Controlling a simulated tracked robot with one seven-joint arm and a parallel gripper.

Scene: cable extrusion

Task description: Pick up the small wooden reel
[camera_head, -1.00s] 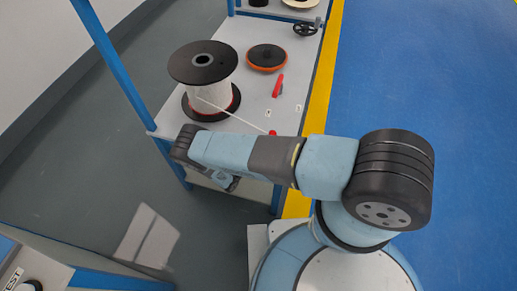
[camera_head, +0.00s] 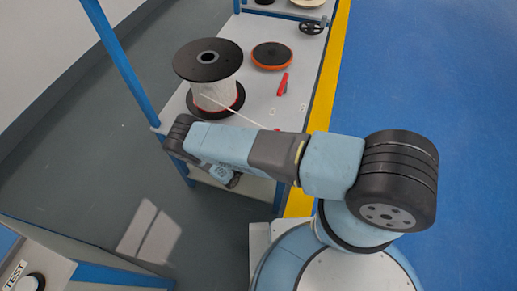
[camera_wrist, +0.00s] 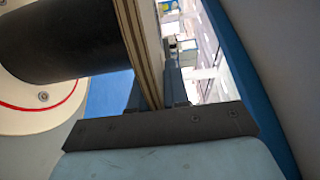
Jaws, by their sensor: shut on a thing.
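In the wrist view, the small wooden reel (camera_wrist: 148,45) shows close up, with a thin, pale wooden flange seen edge-on. A thick black core (camera_wrist: 65,42) runs left from it to another pale flange with a red ring, at the left edge. My gripper (camera_wrist: 157,88) is shut on the edge of the near flange, one finger on each side. Much of the reel lies outside the frame. In the head view my arm's links cover the gripper, and I cannot make out the held reel there.
A grey bench (camera_head: 257,101) with blue posts carries a large black-flanged spool (camera_head: 207,60) with white cable, an orange-black disc (camera_head: 271,55) and a red tool (camera_head: 282,86). A grey unit labelled TEST (camera_head: 28,275) stands at lower left. Blue floor (camera_head: 430,60) is clear at right.

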